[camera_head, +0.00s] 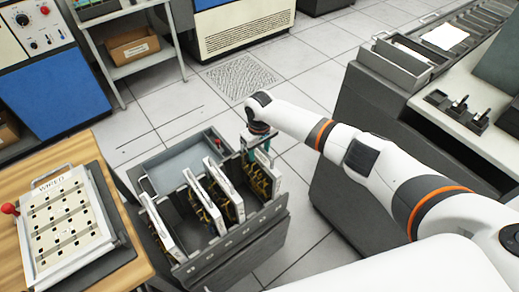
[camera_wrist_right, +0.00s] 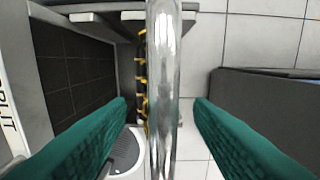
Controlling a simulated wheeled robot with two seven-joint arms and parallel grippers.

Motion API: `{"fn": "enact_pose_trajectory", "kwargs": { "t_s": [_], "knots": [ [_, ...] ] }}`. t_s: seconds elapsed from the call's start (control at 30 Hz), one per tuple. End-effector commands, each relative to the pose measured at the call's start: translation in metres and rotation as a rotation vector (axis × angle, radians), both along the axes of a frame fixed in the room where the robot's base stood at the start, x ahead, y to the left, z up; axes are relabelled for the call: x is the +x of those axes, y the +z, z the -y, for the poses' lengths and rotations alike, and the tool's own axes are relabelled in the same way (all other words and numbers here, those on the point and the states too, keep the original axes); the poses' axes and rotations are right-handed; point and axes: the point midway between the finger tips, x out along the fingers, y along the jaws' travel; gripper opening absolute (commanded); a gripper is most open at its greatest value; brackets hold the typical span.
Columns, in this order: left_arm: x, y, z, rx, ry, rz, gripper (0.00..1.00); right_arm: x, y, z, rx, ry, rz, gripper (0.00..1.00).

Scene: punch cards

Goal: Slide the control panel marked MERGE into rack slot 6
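The rack (camera_head: 233,262) holds several upright wired panels; its slot marks are too small to read. The rightmost panel (camera_head: 262,182) stands upright in the rack's right end, with yellow wiring that also shows in the right wrist view (camera_wrist_right: 140,80). I cannot read MERGE on any panel. My right gripper (camera_head: 258,145) is over the top of this rightmost panel. In the right wrist view its green fingers (camera_wrist_right: 162,108) stand apart on either side of a shiny metal handle (camera_wrist_right: 164,60), with visible gaps. My left gripper is not in view.
A board marked WIRED (camera_head: 70,222) lies on the wooden table (camera_head: 120,165) at left. A grey tray (camera_head: 185,160) is behind the rack. A dark cabinet (camera_head: 345,165) stands right of it.

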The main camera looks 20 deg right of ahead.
Motion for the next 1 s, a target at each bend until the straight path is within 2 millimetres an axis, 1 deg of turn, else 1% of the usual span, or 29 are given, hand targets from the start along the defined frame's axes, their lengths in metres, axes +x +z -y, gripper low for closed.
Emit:
{"fn": "enact_pose_trajectory", "kwargs": {
  "t_s": [0.13,0.17,0.27,0.33,0.47,0.6,0.8,0.9,1.0],
  "knots": [
    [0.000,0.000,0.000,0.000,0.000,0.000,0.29,-0.001,-0.001,0.000,-0.001,0.000,-0.002,0.47],
    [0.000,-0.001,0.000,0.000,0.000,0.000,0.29,-0.003,-0.005,0.002,-0.005,-0.001,-0.009,0.47],
    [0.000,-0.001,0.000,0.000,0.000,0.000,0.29,-0.003,-0.003,0.001,-0.004,-0.001,-0.008,0.47],
    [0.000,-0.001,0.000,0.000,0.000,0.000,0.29,-0.002,0.004,0.001,-0.003,-0.001,-0.005,0.47],
    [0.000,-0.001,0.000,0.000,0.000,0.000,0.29,-0.001,0.025,0.001,-0.002,0.000,-0.002,0.47],
    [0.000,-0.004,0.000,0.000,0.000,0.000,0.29,0.000,0.057,0.001,0.000,0.001,0.001,0.47],
    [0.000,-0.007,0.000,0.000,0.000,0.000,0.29,0.000,0.096,0.001,-0.002,0.000,0.002,0.47],
    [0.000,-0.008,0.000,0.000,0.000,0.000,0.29,0.000,0.108,0.001,-0.001,-0.001,-0.001,0.47],
    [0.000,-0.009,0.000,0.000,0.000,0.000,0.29,-0.001,0.116,0.001,-0.001,0.000,-0.001,0.47]
  ]
}}
